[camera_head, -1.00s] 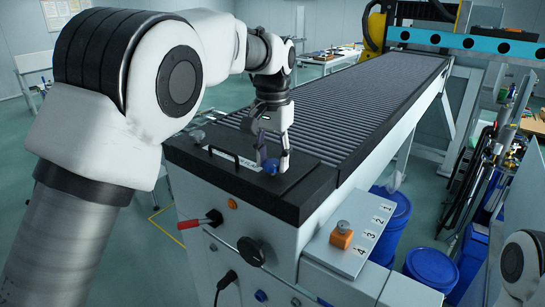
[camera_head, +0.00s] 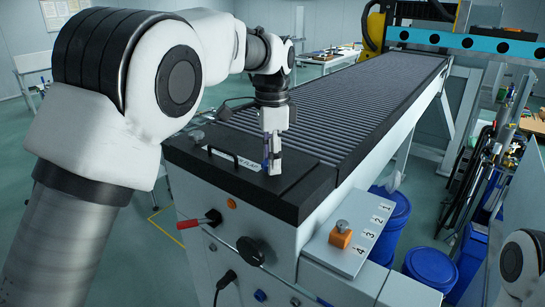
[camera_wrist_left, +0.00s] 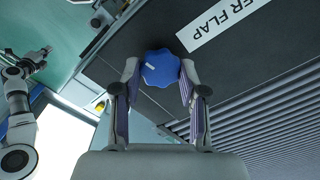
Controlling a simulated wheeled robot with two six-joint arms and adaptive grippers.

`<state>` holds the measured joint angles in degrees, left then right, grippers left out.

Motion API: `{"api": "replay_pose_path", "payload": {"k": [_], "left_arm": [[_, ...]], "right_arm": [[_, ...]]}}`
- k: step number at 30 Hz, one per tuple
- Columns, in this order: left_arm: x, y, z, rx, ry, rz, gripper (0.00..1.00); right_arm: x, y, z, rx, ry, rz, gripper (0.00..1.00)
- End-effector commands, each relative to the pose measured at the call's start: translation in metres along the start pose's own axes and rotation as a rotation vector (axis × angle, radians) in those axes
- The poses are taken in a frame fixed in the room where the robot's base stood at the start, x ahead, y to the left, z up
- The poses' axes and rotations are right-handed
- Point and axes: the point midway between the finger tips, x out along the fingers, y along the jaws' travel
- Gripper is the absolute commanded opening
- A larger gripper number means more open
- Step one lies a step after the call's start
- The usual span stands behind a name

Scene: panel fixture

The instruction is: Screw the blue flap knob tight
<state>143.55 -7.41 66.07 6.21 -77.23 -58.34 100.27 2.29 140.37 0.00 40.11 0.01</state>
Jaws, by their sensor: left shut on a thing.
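The blue flap knob (camera_wrist_left: 160,68) is a lobed round knob on the dark top plate, beside the white label reading "ER FLAP" (camera_wrist_left: 222,20) in the left wrist view. My left gripper (camera_wrist_left: 160,76) is shut on the knob, one finger on each side of it. In the head view my left gripper (camera_head: 271,168) points straight down at the front of the machine and mostly hides the knob. My right gripper (camera_wrist_left: 40,58) shows small at the left of the left wrist view, too small to read its fingers.
A black bar handle (camera_head: 222,155) stands on the top plate left of the gripper. The ribbed roller bed (camera_head: 350,110) runs back behind it.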

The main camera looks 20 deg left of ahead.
Motion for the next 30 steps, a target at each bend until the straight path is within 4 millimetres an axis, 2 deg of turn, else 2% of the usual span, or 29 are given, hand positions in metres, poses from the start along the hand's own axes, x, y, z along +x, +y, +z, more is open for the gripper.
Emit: {"api": "replay_pose_path", "payload": {"k": [9,24,25,26,27,30], "left_arm": [[0.0025,0.001,0.0008,0.122,-0.004,0.006,0.07],[0.002,0.0006,0.0007,0.14,-0.004,0.005,0.07],[0.0019,0.0006,0.0007,0.14,-0.004,0.005,0.53],[0.0019,0.0006,0.0007,0.14,-0.003,0.004,0.63],[0.0016,0.0005,0.0006,0.14,-0.003,0.004,0.68],[0.001,0.0003,0.0004,0.14,-0.002,0.002,0.68]], "right_arm": [[0.0004,0.0,0.0,0.0,0.0,0.0,0.0],[0.0003,0.0,0.0,0.0,0.0,0.0,0.0],[0.0003,0.0,0.0,0.0,0.0,0.0,0.0],[0.0003,0.0,0.0,0.0,0.0,0.0,0.0],[0.0003,0.0,0.0,0.0,0.0,0.0,0.0],[0.0002,0.0,0.0,0.0,0.0,0.0,0.0]]}}
